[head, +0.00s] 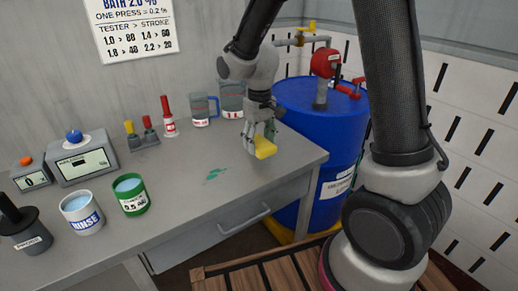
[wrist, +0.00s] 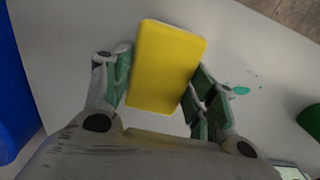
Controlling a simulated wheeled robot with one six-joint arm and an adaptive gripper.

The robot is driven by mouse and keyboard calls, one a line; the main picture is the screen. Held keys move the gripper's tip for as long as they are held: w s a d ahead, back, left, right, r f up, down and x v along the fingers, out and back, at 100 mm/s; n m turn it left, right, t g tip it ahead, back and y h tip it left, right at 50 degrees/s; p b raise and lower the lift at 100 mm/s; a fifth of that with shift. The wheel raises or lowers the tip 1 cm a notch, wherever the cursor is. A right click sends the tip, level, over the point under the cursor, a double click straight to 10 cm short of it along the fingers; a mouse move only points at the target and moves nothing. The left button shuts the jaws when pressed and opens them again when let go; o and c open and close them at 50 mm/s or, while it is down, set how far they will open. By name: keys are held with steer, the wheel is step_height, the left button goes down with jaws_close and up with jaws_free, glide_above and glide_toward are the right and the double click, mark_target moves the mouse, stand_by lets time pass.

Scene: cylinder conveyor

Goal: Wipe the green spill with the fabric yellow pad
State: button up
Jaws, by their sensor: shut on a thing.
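The fabric yellow pad (head: 264,148) is held by my gripper (head: 258,134) at the right part of the grey bench. In the wrist view the yellow pad (wrist: 166,66) sits between the two green-lined fingers of my gripper (wrist: 160,88), which are shut on it. Whether the pad touches the bench top is hard to tell. The green spill (head: 214,174) is a small smear with a few spots on the bench, left of and nearer than the pad. In the wrist view the spill (wrist: 240,90) shows just right of the right finger.
The grey bench (head: 190,200) is clear around the spill. A green cup (head: 130,194) and a white RINSE cup (head: 82,212) stand to the left. Measuring jugs (head: 203,110) and a red bottle (head: 168,117) stand at the back. A blue drum (head: 310,110) stands beyond the right edge.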

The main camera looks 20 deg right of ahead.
steer(key=shift+r, duration=1.95)
